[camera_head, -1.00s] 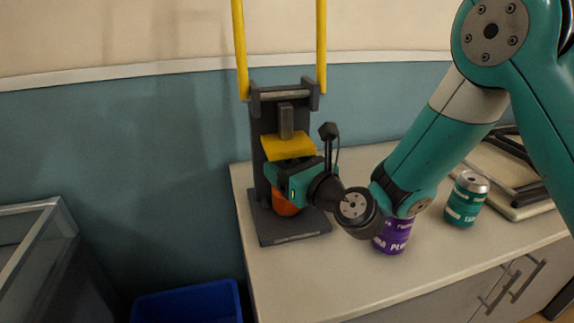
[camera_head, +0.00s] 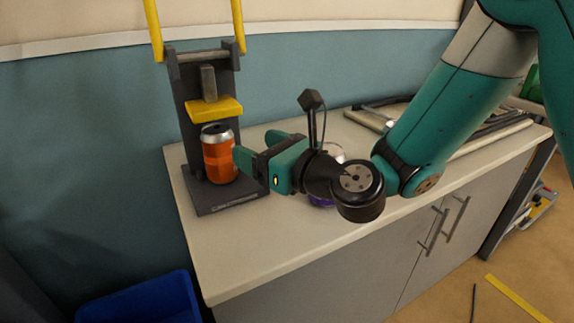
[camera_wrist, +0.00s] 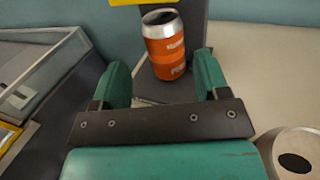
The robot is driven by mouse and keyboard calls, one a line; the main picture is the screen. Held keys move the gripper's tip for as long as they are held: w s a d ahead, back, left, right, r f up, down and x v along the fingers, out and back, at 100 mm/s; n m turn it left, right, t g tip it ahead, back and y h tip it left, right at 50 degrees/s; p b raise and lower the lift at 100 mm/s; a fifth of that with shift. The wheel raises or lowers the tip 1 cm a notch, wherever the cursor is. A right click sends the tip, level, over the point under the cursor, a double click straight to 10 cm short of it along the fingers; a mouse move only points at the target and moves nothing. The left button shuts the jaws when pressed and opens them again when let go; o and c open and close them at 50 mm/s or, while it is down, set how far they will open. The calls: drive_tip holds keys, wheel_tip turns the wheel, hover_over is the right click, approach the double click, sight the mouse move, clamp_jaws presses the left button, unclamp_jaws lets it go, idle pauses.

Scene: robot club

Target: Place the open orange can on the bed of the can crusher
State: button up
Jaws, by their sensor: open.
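The orange can (camera_head: 219,158) stands upright on the dark bed of the can crusher (camera_head: 222,199), below its yellow press block (camera_head: 214,110). Its top shows a dark opening in the wrist view (camera_wrist: 165,40). My gripper (camera_head: 258,154) is open and empty, to the right of the can. In the wrist view my two teal fingers (camera_wrist: 162,82) are spread, with the can beyond their tips and apart from them.
A purple can (camera_head: 322,201) is mostly hidden behind my wrist. A silver-topped can (camera_wrist: 293,155) shows at the lower right of the wrist view. A blue bin (camera_head: 140,302) stands below left of the counter (camera_head: 230,262). Frames (camera_head: 490,132) lie at the back right.

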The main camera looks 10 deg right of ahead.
drive_tip(key=s+d+n+g+h, duration=0.15)
drive_tip(key=s+n+g, duration=0.9)
drive_tip(key=n, duration=1.05)
drive_tip(key=s+d+f+n+g+h, duration=0.1)
drive_tip(key=s+d+n+g+h, duration=0.1)
drive_tip(key=s+d+n+h, duration=0.5)
drive_tip(key=s+d+n, duration=0.5)
drive_tip(key=d+n, duration=0.1)
drive_tip(key=shift+d+f, duration=0.15)
drive_tip(key=shift+d, duration=0.05)
